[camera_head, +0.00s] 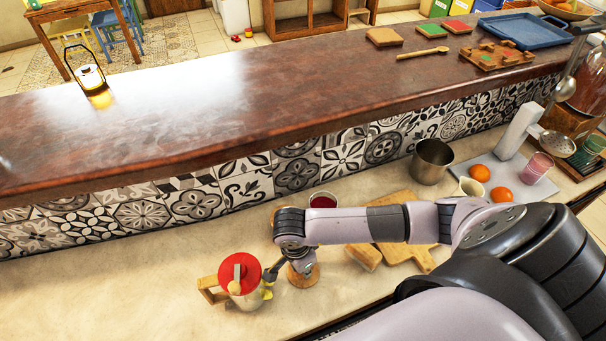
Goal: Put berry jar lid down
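An open glass jar with dark red contents (323,200), which looks like the berry jar, stands on the lower counter behind my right forearm. A round wooden disc (303,280), likely its lid, is just below my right gripper (287,271), near the counter's front. The wrist and fingers partly cover the disc. I cannot tell whether the fingers grip it or whether it touches the counter. My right arm comes in from the right and its gripper points down. My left gripper is not in view.
A jug with a red lid and wooden handle (240,275) stands close left of my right gripper. Cutting boards (405,255) lie under my forearm. A metal pot (432,161) and oranges (501,194) stand right. The lower counter (110,285) is clear at left.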

